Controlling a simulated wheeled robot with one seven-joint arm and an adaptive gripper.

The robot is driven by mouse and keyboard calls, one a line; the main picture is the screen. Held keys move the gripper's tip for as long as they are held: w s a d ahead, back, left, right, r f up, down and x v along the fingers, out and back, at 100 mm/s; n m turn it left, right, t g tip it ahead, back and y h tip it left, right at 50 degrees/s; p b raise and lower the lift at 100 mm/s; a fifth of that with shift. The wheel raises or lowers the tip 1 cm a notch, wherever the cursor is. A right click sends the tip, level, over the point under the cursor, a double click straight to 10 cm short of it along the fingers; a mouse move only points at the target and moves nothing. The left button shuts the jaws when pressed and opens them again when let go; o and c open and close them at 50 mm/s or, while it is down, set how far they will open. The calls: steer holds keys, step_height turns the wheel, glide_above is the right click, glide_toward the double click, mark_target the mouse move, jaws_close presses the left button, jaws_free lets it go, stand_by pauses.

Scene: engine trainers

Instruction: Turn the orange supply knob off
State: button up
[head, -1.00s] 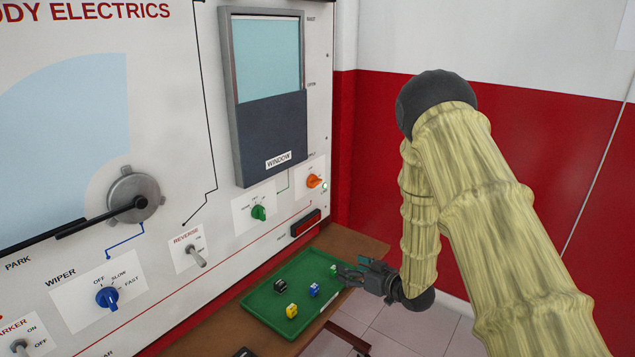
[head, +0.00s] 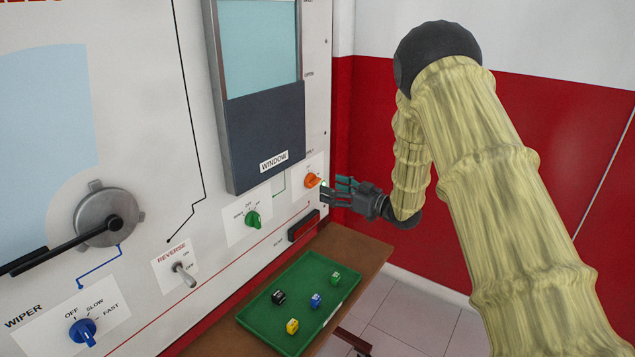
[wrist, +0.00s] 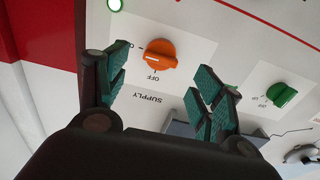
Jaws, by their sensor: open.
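The orange supply knob (head: 312,180) is on the white panel at right, beside the window unit. In the wrist view the orange knob (wrist: 148,54) sits upside down above the printed words OFF and SUPPLY. Its pale mark points toward the left in that view, not at OFF. A lit green lamp (wrist: 115,5) is near it. My gripper (head: 336,190) is open and empty, just right of the knob in the head view. In the wrist view its teal-padded fingers (wrist: 166,87) are spread, with the knob beyond them and between their directions. I see no contact.
A green knob (head: 252,219) is on the panel left of the orange one. A dark red block (head: 303,226) sits on the panel below. A green tray (head: 262,306) with several small coloured cubes lies on the brown bench (head: 355,246).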

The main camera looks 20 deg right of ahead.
mark_target(317, 183)
steer(key=x, duration=0.4)
steer(key=shift+w+a+r+p, duration=0.1)
steer(key=shift+w+a+p, duration=0.2)
steer(key=shift+p, duration=0.1)
steer(key=shift+w+a, duration=0.4)
steer(key=shift+w, duration=0.1)
steer(key=c, duration=1)
